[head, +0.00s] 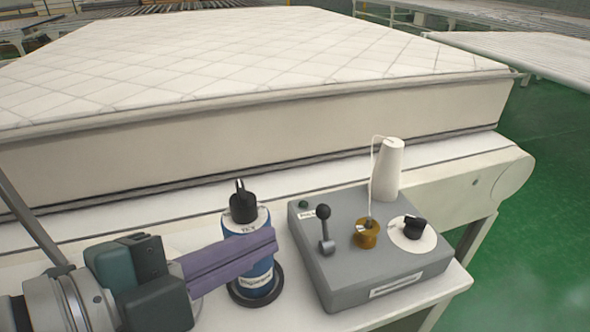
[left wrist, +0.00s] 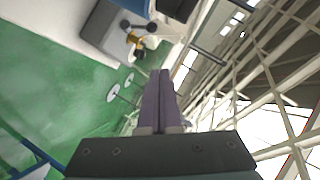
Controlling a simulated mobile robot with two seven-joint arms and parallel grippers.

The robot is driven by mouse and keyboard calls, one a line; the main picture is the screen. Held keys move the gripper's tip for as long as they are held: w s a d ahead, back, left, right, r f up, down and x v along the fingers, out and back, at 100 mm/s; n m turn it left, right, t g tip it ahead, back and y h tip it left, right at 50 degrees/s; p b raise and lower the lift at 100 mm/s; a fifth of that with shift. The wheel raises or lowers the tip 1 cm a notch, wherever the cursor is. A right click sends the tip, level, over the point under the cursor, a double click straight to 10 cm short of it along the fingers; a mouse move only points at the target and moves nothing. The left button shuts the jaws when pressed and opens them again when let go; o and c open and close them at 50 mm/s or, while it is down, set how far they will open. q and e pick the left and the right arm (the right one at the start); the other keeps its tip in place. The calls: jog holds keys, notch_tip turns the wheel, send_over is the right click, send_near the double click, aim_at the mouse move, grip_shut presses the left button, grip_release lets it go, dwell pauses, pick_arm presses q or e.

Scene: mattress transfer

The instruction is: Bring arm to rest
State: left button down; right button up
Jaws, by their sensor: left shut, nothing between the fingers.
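My left gripper (head: 272,240) comes in from the lower left of the head view. Its purple fingers are closed together with nothing between them. They cross in front of the blue bottle (head: 257,277), which stands upright with a black cap and white labels; whether they touch it I cannot tell. In the left wrist view the closed fingers (left wrist: 159,75) point up the picture, clear of any object between them. My right gripper is not in view.
Right of the bottle, a grey control box (head: 340,284) carries a black lever (head: 325,230), a brass piece (head: 367,236) and a black knob (head: 414,227). A white cone (head: 388,170) stands behind it. Beyond lies a quilted mattress (head: 240,60) on a conveyor. Green floor (head: 550,230) is clear at right.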

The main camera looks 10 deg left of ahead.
pick_arm(q)
jog(key=s+a+f+n+g+y+p, duration=0.25)
jog(key=s+a+n+g+y, duration=0.55)
jog(key=s+n, duration=0.65)
notch_tip(320, 180, up, 38)
jog(key=a+n+p, duration=0.1)
jog(key=p, duration=3.7)
jog(key=shift+w+a+r+n+g+h, duration=0.15)
jog(key=shift+n+g+h, duration=0.2)
jog(key=shift+g+h, duration=0.05)
